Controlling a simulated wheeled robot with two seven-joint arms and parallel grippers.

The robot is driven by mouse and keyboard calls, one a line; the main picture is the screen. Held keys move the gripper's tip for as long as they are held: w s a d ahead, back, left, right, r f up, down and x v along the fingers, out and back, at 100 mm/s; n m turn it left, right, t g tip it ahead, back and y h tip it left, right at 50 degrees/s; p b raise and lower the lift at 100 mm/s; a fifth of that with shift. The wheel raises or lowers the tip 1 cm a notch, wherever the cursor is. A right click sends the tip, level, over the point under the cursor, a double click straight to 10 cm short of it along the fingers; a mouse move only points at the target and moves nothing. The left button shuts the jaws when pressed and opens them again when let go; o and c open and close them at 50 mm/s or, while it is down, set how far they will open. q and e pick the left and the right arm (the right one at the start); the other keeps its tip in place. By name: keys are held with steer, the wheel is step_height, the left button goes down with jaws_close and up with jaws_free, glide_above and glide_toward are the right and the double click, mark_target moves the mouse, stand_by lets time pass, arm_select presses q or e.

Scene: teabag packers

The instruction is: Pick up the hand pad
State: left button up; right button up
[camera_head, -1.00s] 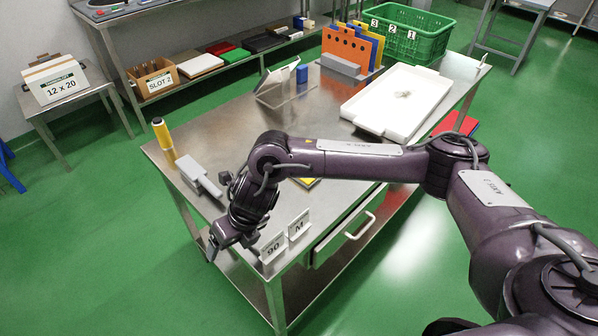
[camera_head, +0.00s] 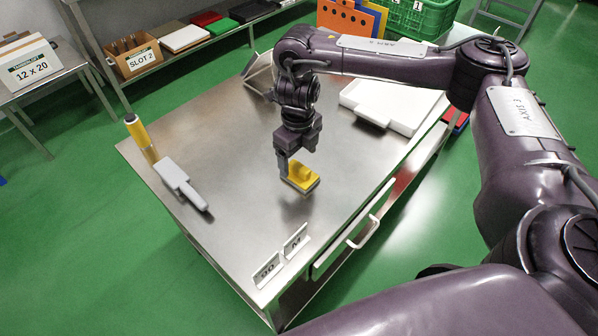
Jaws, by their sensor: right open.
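The hand pad (camera_head: 303,183) is a small yellow block with a raised yellow grip on top. It sits near the middle of the steel table (camera_head: 240,215). My right gripper (camera_head: 294,163) points down right at the pad's grip, with its jaws open. One finger shows at the left side of the grip; the other finger is hard to make out. I cannot tell whether the fingers touch the pad. My left gripper is not in view.
A yellow cylinder (camera_head: 141,137) and a grey handled tool (camera_head: 180,182) are at the table's left edge. A white tray (camera_head: 407,115) lies to the right behind the arm. Signs "90" (camera_head: 266,270) and "M" (camera_head: 296,241) stand at the front edge. Table around the pad is clear.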

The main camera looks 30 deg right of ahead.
mark_target(300, 166)
steer(key=f, duration=0.3)
steer(key=shift+s+d, duration=0.1)
steer(key=shift+s, duration=0.25)
steer(key=shift+w+f+b, duration=0.1)
steer(key=shift+f+b, duration=0.3)
steer(key=shift+f, duration=0.25)
steer(key=shift+w+f, duration=0.1)
steer(key=shift+f, duration=0.25)
steer(key=c, duration=0.6)
steer(key=shift+c, duration=2.4)
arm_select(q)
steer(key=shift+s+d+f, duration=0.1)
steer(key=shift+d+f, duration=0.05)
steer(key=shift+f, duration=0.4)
